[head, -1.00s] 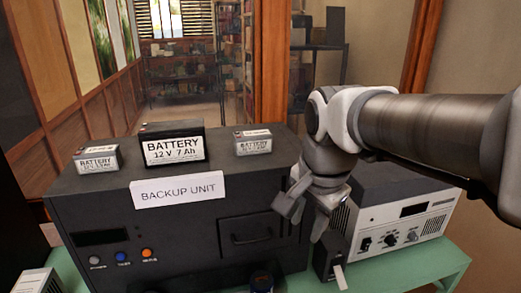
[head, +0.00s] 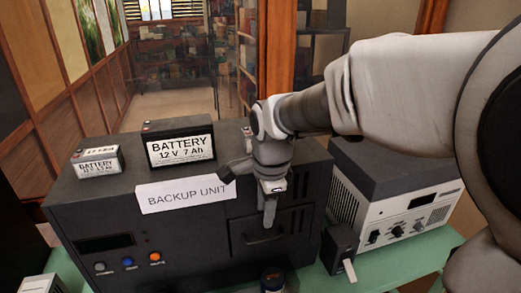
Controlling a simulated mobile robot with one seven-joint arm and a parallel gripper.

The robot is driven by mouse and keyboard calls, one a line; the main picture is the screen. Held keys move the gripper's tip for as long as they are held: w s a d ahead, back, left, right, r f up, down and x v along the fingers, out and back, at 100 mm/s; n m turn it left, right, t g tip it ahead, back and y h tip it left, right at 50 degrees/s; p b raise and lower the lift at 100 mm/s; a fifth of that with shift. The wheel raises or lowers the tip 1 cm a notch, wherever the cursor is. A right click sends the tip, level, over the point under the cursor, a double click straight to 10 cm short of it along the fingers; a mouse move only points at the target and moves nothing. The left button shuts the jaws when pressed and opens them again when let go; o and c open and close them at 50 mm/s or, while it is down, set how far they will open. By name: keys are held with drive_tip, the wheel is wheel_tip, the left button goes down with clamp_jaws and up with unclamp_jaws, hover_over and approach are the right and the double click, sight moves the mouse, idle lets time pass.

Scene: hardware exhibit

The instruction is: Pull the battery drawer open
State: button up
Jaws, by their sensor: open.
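The battery drawer (head: 285,222) is a dark panel in the right part of the black backup unit's (head: 185,228) front, with a bar handle (head: 258,241) across it. The drawer looks shut, flush with the front. My gripper (head: 248,187) is open and empty, with its fingers spread in front of the unit. One finger hangs down in front of the drawer, just above the right end of the handle. The other points left, near the "BACKUP UNIT" label (head: 186,193). I cannot tell whether any finger touches the handle.
A large battery (head: 180,142) and a small battery (head: 98,162) stand on the unit; my arm hides most of another. A grey-white device (head: 395,205) and a small black box with a lever (head: 340,248) stand right on the green table (head: 402,262).

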sight(262, 240)
drive_tip(key=f, duration=0.3)
drive_tip(key=w+f, duration=0.1)
drive_tip(key=f, duration=0.3)
drive_tip(key=w+f, duration=0.1)
drive_tip(key=f, duration=0.2)
drive_tip(key=shift+a+f, duration=0.2)
drive_tip(key=shift+a, duration=0.1)
clamp_jaws()
idle(0.9)
